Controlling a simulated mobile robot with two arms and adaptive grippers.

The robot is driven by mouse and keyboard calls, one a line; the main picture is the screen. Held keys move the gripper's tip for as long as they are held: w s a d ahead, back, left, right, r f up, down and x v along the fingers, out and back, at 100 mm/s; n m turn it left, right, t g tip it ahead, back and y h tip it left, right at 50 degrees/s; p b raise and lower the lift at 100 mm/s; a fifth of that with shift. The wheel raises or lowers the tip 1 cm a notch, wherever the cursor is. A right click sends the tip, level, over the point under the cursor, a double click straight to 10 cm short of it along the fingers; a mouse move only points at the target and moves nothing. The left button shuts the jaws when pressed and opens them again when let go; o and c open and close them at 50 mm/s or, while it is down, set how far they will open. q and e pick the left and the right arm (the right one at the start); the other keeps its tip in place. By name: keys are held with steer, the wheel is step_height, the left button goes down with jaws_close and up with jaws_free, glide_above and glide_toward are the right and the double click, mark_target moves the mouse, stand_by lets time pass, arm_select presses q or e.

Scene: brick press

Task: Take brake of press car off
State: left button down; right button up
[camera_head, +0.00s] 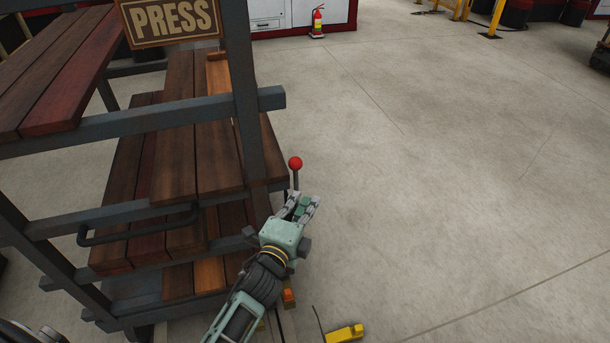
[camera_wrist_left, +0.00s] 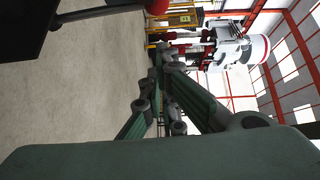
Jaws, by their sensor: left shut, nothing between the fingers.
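The press car (camera_head: 150,120) stands on the left in the head view, a grey metal frame with brown wooden slats and a "PRESS" sign (camera_head: 170,18). A brake lever with a red ball knob (camera_head: 295,163) stands up at its right side. My left gripper (camera_head: 304,201) is just below and slightly right of the knob, close to the lever's rod. Whether they touch is unclear. In the left wrist view the fingers (camera_wrist_left: 166,62) come together with nothing between them, and part of the red knob (camera_wrist_left: 157,5) shows at the top edge. The lever's foot is hidden. My right gripper is not in view.
A grey handle bar (camera_head: 138,229) sticks out from the press car's near side. A yellow item (camera_head: 344,333) lies on the floor at the bottom. A fire extinguisher (camera_head: 318,22) stands far back. The concrete floor (camera_head: 450,180) to the right is clear.

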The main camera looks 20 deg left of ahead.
arm_select(q)
steer(key=w+a+p, duration=0.1)
steer(key=w+a, duration=0.1)
steer(key=w, duration=0.6)
steer(key=shift+w+a+f, duration=0.15)
steer(key=shift+w+f, duration=0.1)
steer(key=shift+w, duration=0.15)
